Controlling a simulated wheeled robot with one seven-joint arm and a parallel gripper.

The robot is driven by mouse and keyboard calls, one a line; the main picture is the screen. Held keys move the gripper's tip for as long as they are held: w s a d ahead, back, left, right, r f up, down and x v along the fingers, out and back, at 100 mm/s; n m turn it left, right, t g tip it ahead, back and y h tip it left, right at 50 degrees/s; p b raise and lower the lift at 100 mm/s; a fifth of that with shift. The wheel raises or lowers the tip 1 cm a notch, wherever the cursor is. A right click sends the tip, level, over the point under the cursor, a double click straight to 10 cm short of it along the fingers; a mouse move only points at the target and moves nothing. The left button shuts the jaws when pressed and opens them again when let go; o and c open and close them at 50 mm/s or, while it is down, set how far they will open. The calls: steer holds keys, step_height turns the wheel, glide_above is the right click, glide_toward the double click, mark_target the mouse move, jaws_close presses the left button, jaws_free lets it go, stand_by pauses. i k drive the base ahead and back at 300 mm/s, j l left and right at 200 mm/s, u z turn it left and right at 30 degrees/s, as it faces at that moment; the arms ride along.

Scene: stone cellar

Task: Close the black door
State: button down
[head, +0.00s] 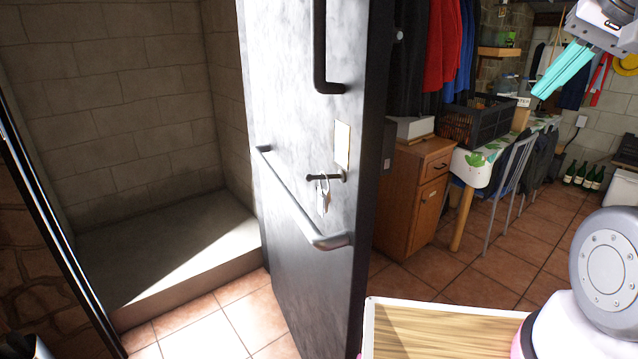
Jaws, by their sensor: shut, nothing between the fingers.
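The black door (290,180) stands open in the middle of the head view, its edge turned toward me. Its face is dark metal with glare on it. It has a vertical pull handle (322,60) near the top, a long slanting bar (300,208) and a lever with keys (324,190) hanging from it. The door frame (50,215) is at the left, with the opening between it and the door. My gripper (549,91) is at the upper right, its teal fingers shut and empty. It is well apart from the door, to its right.
Behind the opening is a block-walled recess with a raised stone step (170,245). Right of the door stand a wooden cabinet (415,190), a table with a black crate (478,120), and chairs (510,175). Bottles (582,176) stand farther back. Tiled floor is clear between the door and frame.

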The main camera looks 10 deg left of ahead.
mark_target(320, 69)
steer(key=i+l, duration=0.2)
steer(key=i+l+u, duration=0.15)
steer(key=l, duration=0.25)
steer(key=i+l+u, duration=0.25)
steer(key=u, duration=0.15)
steer(key=i+l+u, duration=0.45)
steer(key=l+u, duration=0.3)
steer(key=i+l+u, duration=0.1)
steer(key=l+u, duration=0.5)
steer(key=u, duration=0.15)
steer(key=k+l+u, duration=0.15)
steer(key=l+u, duration=0.15)
steer(key=k+l+u, duration=0.25)
steer(key=l, duration=0.25)
steer(key=k+l+u, duration=0.1)
steer(key=l+u, duration=0.2)
steer(key=l, duration=0.1)
